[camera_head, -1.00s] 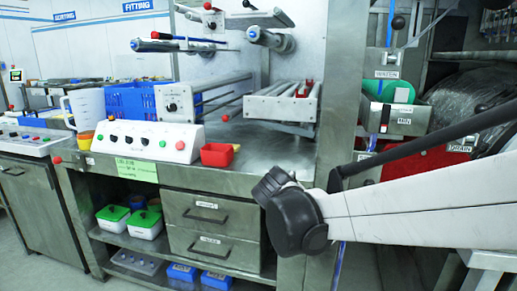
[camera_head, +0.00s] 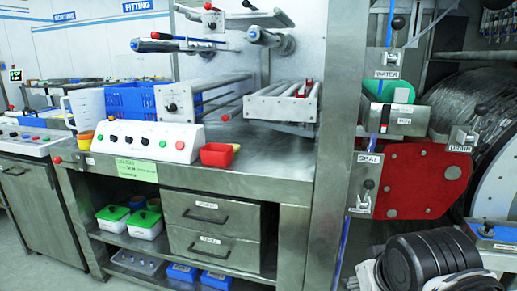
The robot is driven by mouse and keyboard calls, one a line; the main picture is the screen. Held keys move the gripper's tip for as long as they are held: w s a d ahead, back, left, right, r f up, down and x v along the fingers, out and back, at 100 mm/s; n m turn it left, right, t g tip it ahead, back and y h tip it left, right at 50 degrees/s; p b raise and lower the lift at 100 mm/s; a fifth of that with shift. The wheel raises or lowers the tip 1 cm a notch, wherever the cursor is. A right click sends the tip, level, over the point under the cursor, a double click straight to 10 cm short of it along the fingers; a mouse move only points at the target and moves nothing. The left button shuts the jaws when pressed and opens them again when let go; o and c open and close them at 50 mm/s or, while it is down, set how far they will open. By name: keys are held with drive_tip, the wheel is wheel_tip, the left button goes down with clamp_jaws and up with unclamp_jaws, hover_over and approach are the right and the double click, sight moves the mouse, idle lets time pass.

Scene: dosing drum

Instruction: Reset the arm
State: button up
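Part of my arm shows at the bottom right of the head view, as a black ribbed joint (camera_head: 432,262) with pale casing beside it. My gripper is not in the picture, so I cannot see its fingers or whether it holds anything. The arm part is low, in front of the drum machine and below its red plate (camera_head: 420,182).
A steel bench (camera_head: 185,180) with a white control box (camera_head: 148,141), a red bin (camera_head: 217,155) and drawers (camera_head: 212,228) stands at left and centre. At right are lever panels marked WATER, MIX, SEAL (camera_head: 363,185) and DRAIN (camera_head: 463,139). Floor shows at lower left.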

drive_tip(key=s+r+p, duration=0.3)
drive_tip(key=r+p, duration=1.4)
drive_tip(key=p, duration=0.1)
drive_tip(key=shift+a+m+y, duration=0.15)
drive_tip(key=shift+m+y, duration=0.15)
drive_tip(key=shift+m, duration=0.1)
